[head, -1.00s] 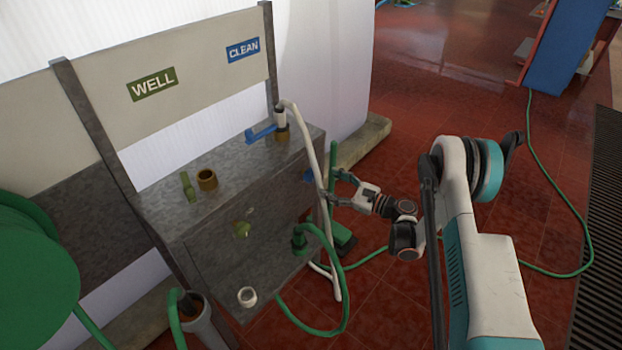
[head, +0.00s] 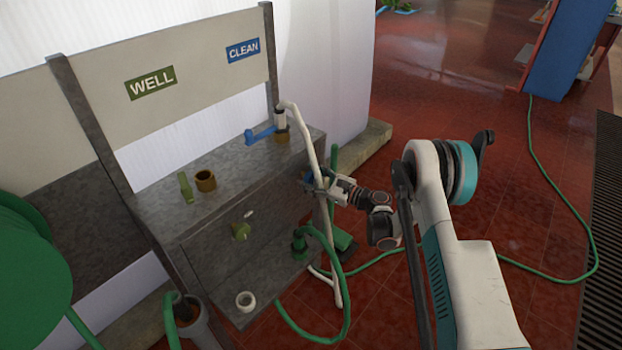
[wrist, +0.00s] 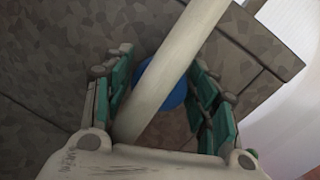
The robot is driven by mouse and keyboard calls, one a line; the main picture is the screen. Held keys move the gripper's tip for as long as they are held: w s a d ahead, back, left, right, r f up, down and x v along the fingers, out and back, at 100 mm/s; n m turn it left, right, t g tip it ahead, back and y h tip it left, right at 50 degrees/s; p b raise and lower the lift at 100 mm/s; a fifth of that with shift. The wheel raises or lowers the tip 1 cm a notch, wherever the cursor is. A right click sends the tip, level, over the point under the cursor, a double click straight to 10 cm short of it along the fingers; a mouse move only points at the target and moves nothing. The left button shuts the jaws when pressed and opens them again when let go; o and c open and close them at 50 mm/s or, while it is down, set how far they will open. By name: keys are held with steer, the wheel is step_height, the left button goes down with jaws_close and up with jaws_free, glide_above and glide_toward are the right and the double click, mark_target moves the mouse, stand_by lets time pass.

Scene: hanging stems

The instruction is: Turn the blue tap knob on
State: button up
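The blue tap knob (wrist: 177,96) is round and sits on the grey metal stand's side in the wrist view. A pale hose or pipe (wrist: 168,70) crosses in front of it and hides its middle. My gripper (wrist: 160,70) is open, with green-padded fingers on both sides of the knob and the pale pipe. I cannot tell whether either finger touches the knob. In the head view my gripper (head: 314,183) is at the right end of the stand, beside the pale pipe, and the knob is mostly hidden there.
A blue lever (head: 260,135) is on top under the CLEAN sign (head: 243,50). An olive lever (head: 186,187) and an olive knob (head: 240,231) are nearer the WELL sign (head: 150,83). A green hose (head: 345,290) loops below.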

steer(key=c, duration=0.5)
steer(key=n, duration=0.3)
steer(key=shift+n+h, duration=0.3)
steer(key=shift+n, duration=0.1)
steer(key=n, duration=0.3)
steer(key=shift+h, duration=0.4)
steer(key=n, duration=0.5)
steer(key=shift+s+h, duration=0.1)
steer(key=shift+h, duration=0.3)
steer(key=shift+f+n+t+h, duration=0.1)
steer(key=shift+n+t+h, duration=0.3)
steer(key=shift+n, duration=1.6)
